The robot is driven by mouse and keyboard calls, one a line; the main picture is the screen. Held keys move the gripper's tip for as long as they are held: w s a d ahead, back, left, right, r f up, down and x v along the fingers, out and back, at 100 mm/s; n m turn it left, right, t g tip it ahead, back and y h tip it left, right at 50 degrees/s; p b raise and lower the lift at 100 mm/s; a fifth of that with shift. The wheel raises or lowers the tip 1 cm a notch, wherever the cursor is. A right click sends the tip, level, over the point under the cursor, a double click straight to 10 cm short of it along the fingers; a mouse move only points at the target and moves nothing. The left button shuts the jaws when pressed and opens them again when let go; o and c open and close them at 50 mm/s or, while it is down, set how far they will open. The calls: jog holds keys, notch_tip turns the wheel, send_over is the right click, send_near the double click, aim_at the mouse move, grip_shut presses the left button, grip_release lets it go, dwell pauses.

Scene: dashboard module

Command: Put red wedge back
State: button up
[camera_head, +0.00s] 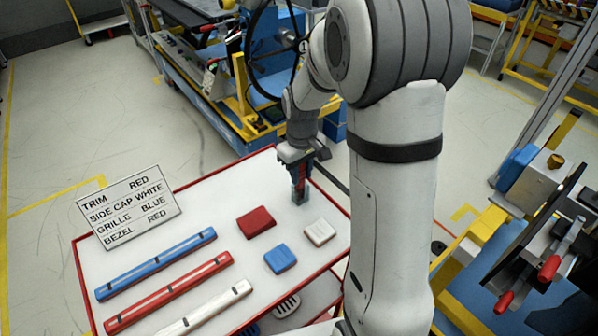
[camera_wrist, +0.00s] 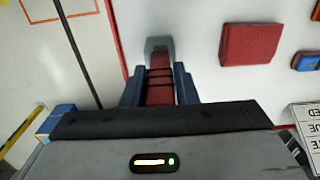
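A narrow red piece with dark bands, which I take as the red wedge (camera_wrist: 160,92), is between the two blue-grey fingers of my gripper (camera_wrist: 160,80). The fingers appear closed on its sides. In the head view my gripper (camera_head: 299,178) points down over the right part of the white table, with the red piece upright. A small grey holder (camera_head: 300,198) is at its lower end; it also shows in the wrist view (camera_wrist: 158,46). I cannot tell how far the wedge sits in the holder.
The red-rimmed white table (camera_head: 215,195) carries a red block (camera_head: 256,221), a blue block (camera_head: 280,259), a white block (camera_head: 319,232), and blue (camera_head: 155,264), red (camera_head: 167,293) and white (camera_head: 205,309) strips. A text sign (camera_head: 130,207) stands at the left. A blue-yellow cart (camera_head: 215,95) is behind.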

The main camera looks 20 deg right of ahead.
jog(key=o, duration=0.4)
notch_tip(320, 180, up, 12)
jog(key=shift+s+r, duration=0.1)
jog(key=shift+s, duration=0.05)
jog(key=s+m+t, duration=0.1)
jog(key=s, duration=0.5)
jog(key=s+m+t, duration=0.1)
jog(key=s+m, duration=0.1)
jog(key=s, duration=0.5)
jog(key=s+m+t, duration=0.1)
jog(key=s, duration=0.5)
jog(key=shift+s+a+m, duration=0.2)
jog(key=shift+s+m, duration=0.05)
jog(key=shift+m, duration=0.05)
